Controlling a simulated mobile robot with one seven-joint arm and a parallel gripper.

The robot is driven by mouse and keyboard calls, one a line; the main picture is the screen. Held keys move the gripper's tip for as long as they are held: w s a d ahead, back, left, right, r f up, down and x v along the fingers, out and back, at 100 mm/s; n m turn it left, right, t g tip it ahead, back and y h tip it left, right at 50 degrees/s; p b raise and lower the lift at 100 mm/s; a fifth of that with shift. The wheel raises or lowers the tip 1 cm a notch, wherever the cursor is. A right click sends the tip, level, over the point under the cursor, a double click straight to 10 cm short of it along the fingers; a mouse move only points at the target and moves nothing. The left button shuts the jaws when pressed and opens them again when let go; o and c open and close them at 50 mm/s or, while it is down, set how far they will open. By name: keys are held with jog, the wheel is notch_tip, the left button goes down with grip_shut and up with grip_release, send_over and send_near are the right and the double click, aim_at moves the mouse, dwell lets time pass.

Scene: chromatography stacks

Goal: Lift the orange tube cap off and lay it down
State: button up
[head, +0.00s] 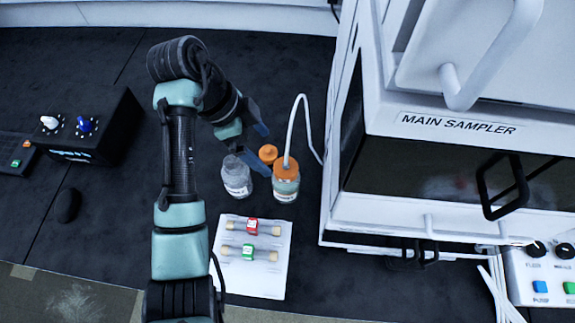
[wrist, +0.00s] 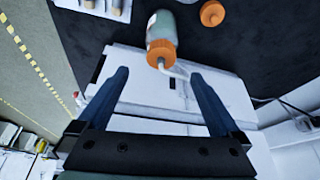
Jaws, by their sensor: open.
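The orange tube cap (head: 286,168) sits on a jar (head: 286,188) with a pale label, and a white tube (head: 301,110) rises from it. The capped jar also shows in the wrist view (wrist: 162,30), with its orange cap (wrist: 161,53) toward my fingers. My gripper (head: 267,152) is open and empty, just left of and behind the capped jar in the head view. In the wrist view its two blue fingers (wrist: 159,73) stand wide apart, with the cap beyond their tips. Whether a finger touches the jar is unclear.
A second orange cap (head: 268,152) lies on the dark bench behind the jar. An uncapped clear jar (head: 237,178) stands left. A white sheet (head: 230,284) with two columns lies in front. The main sampler (head: 345,170) stands close on the right. A black control box (head: 110,130) is far left.

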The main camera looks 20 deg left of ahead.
jog(key=p+x, duration=0.1)
jog(key=x, duration=0.8)
jog(key=shift+w+r, duration=0.1)
jog(key=shift+w, duration=0.1)
jog(key=c, duration=1.4)
notch_tip(320, 180, up, 9)
jog(key=shift+c, duration=0.2)
notch_tip(320, 180, up, 5)
jog(key=p, duration=0.5)
send_over(283, 167)
jog(key=shift+s+a, duration=0.1)
jog(key=shift+a, duration=0.1)
